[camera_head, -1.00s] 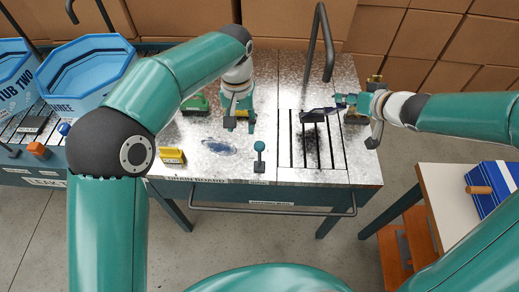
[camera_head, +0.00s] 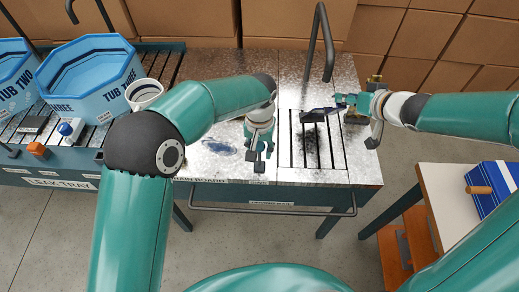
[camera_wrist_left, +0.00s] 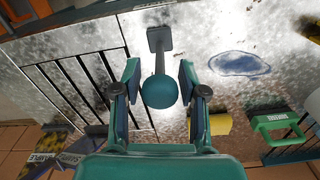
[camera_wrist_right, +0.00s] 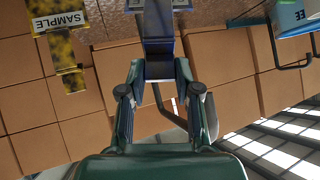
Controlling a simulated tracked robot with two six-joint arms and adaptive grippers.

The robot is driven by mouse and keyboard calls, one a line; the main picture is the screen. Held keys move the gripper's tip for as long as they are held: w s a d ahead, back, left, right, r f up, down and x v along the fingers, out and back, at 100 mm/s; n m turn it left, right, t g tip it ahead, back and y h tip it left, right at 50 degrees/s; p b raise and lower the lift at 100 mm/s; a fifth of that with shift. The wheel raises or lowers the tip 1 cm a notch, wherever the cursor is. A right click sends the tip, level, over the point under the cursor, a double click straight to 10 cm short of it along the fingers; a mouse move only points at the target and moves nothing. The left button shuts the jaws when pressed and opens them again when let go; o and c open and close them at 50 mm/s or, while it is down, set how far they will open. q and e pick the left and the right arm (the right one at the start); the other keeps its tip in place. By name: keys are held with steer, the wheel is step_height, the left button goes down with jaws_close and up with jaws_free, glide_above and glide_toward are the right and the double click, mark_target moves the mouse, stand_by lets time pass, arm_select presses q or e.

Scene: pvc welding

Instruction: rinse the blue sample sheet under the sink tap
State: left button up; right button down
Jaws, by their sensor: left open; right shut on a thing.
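The blue sample sheet (camera_head: 318,113) looks dark in the head view, held above the slotted sink grate (camera_head: 310,165) near the tap (camera_head: 326,45). My right gripper (camera_head: 350,102) is shut on its right end. The sheet also shows in the right wrist view (camera_wrist_right: 158,25), blue between the fingertips. My left gripper (camera_head: 258,155) is open, pointing down at the lever left of the grate. In the left wrist view, the lever's teal ball knob (camera_wrist_left: 159,91) is between the spread fingers. Contact with it cannot be told. No water stream is visible.
A blue octagonal tub (camera_head: 90,85) and a white cup (camera_head: 144,92) stand at left. A green-handled block (camera_wrist_left: 280,128) and a yellow block (camera_wrist_left: 220,124) are on the drain board. A yellow SAMPLE piece (camera_wrist_right: 60,35) is near my right gripper. A side table (camera_head: 440,185) stands at right.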

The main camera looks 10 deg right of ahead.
arm_select(q)
steer(key=shift+f, duration=0.5)
jaws_close()
steer(key=shift+r, duration=0.1)
